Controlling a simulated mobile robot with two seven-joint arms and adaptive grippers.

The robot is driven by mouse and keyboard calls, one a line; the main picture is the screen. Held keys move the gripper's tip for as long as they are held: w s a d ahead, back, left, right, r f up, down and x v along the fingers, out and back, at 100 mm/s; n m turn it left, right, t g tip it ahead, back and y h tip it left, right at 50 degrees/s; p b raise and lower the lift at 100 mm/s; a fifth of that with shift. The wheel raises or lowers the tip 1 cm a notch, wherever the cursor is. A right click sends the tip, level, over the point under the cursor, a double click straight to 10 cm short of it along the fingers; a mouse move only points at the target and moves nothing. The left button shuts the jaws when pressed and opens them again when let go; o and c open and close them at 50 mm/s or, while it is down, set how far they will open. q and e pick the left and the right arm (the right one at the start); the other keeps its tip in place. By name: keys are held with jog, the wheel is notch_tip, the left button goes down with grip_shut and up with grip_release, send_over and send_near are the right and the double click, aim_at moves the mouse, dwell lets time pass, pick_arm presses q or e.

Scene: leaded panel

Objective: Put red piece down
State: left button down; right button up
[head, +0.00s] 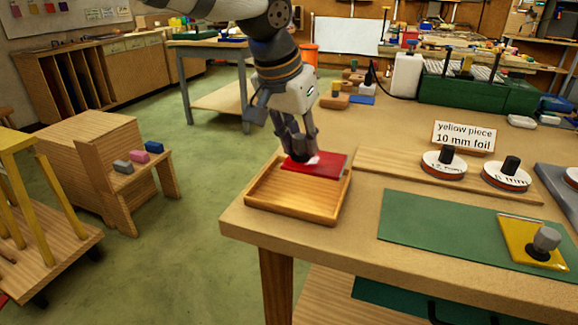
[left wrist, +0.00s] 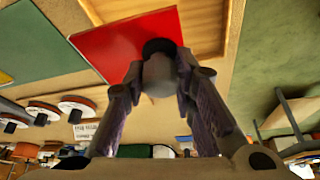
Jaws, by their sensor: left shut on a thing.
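The red piece (head: 328,164) is a flat red sheet with a knob on it, held over the far right part of a shallow wooden tray (head: 289,211). My left gripper (head: 301,155) points down and is shut on the knob of the red piece. In the left wrist view the red piece (left wrist: 107,43) overlaps the tray's corner (left wrist: 205,22), and the left gripper's fingers (left wrist: 160,85) close around a grey knob. Whether the piece touches the tray rim is unclear. The rest of the tray looks empty. My right gripper is not in view.
A yellow piece with a knob (head: 533,240) lies on a green mat (head: 437,231) to the right. Two foil rolls (head: 444,164) and a sign reading "yellow piece 10 mm foil" (head: 464,137) stand behind it. The tray sits near the bench's front left corner.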

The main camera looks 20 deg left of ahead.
pick_arm(q)
jog(key=a+f, duration=0.1)
jog(key=f, duration=0.1)
jog(key=w+a+f, duration=0.1)
jog(key=shift+a+f, duration=0.35)
jog(key=shift+a, duration=0.05)
jog(key=shift+f, duration=1.35)
jog(key=shift+f, duration=0.1)
jog(key=c, duration=1.3)
grip_release()
jog(key=shift+f, duration=0.1)
jog(key=v, duration=1.2)
